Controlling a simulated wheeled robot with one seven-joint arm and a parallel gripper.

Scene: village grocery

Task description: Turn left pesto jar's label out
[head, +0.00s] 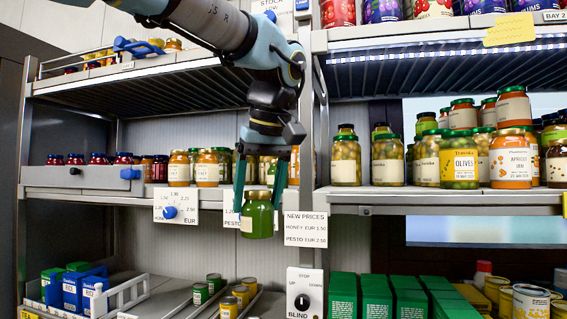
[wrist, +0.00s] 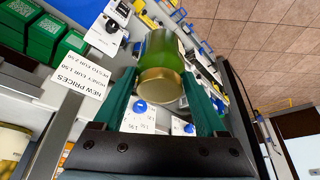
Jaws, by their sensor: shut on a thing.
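The green pesto jar (head: 259,222) hangs upright between the two teal fingers of my gripper (head: 258,204), in front of the middle shelf's edge. My gripper points down and is shut on the jar from both sides. In the head view the jar's front is mostly plain green, with a small pale patch at its left edge that may be label. In the wrist view the jar (wrist: 163,49) shows its gold lid (wrist: 160,87) towards the camera, between the fingers (wrist: 160,82); no clear label shows there.
Honey and other jars (head: 207,169) line the middle shelf (head: 90,178) behind. A price dial card (head: 175,206) and a NEW PRICES card (head: 305,229) flank the jar. A shelf post (head: 306,130) stands to the right. Olive and apricot jars (head: 460,163) fill the right shelf.

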